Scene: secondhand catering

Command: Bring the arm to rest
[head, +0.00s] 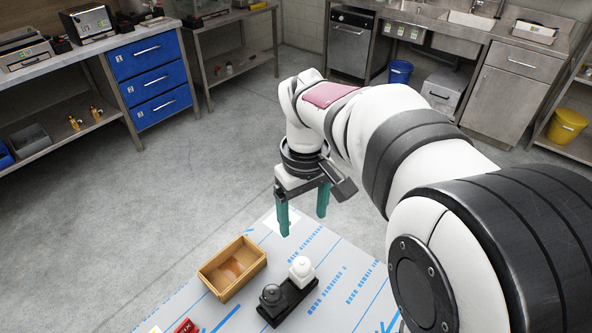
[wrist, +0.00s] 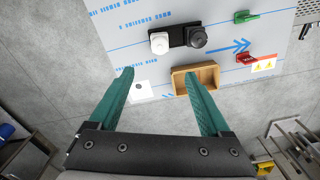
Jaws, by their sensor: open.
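My gripper (head: 302,215) has two teal fingers spread wide apart, with nothing between them. It hangs pointing down above the far edge of a table (head: 345,262) covered in white film with blue print. In the wrist view my gripper (wrist: 160,85) reaches in from the bottom, and its open fingers point toward the table (wrist: 125,30). The fingers look apart from everything on the table. The rest of my white and black arm fills the right of the head view.
An open wooden box (head: 256,277) stands left of a black base (head: 290,298) bearing a white piece (head: 301,271) and a black piece (head: 271,293). A red item (head: 187,326) lies at the front; a green one (wrist: 246,16) shows in the wrist view. Open floor lies beyond.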

